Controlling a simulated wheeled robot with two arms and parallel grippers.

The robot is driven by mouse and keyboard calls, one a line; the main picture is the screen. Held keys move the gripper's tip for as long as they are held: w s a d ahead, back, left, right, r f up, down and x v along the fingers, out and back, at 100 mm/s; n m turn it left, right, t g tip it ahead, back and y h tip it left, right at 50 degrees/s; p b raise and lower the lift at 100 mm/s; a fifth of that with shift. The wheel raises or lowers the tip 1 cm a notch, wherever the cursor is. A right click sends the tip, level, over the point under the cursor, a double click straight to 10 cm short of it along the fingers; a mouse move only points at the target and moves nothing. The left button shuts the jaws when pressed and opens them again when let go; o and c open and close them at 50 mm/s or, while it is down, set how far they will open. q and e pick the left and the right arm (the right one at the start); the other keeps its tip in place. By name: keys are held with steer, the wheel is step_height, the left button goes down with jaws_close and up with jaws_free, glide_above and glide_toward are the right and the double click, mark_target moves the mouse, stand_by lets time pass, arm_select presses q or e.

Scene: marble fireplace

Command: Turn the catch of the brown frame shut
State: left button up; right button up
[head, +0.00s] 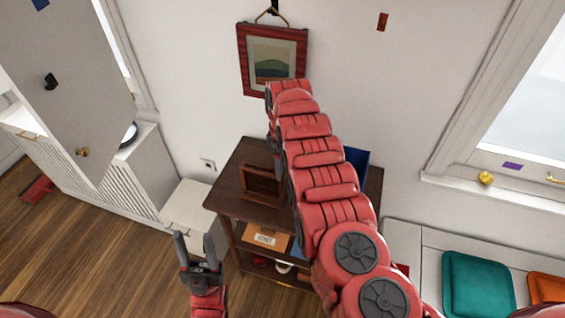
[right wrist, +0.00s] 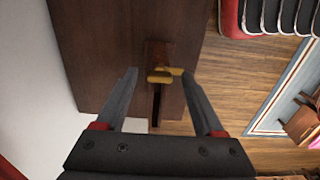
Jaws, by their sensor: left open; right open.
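The brown frame (head: 262,184) stands on the dark wooden table in the head view, partly hidden by my right arm. In the right wrist view the brown frame (right wrist: 157,55) is seen from above, with a brass catch (right wrist: 164,76) on it. The catch's arm points to the right in that picture. My right gripper (right wrist: 160,74) is open, with its fingers on either side of the catch in the picture; I see no contact. My left gripper (head: 196,242) is open and empty, in front of the table's left side.
The dark table (head: 229,190) has a shelf with a labelled box (head: 265,237) below. A red-framed picture (head: 240,62) hangs on the wall behind. A white stool (head: 186,205) stands at the left and a bench with a teal cushion (head: 478,284) at the right.

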jaws_close()
steer(key=shift+m, duration=0.3)
steer(key=m+b, duration=0.2)
steer(key=m, duration=0.1)
steer(key=m+b, duration=0.1)
steer(key=shift+f+b, duration=0.25)
steer(key=shift+b, duration=0.05)
steer(key=m+b, duration=0.7)
steer(key=shift+m, duration=0.3)
steer(key=m+b, duration=0.2)
steer(key=m, duration=0.1)
steer(key=shift+a+r+b, duration=0.1)
steer(key=shift+b, duration=0.3)
steer(key=shift+r+m+b, duration=0.15)
steer(key=shift+m+b, duration=0.25)
steer(key=shift+m, duration=0.8)
steer(key=shift+s, duration=0.1)
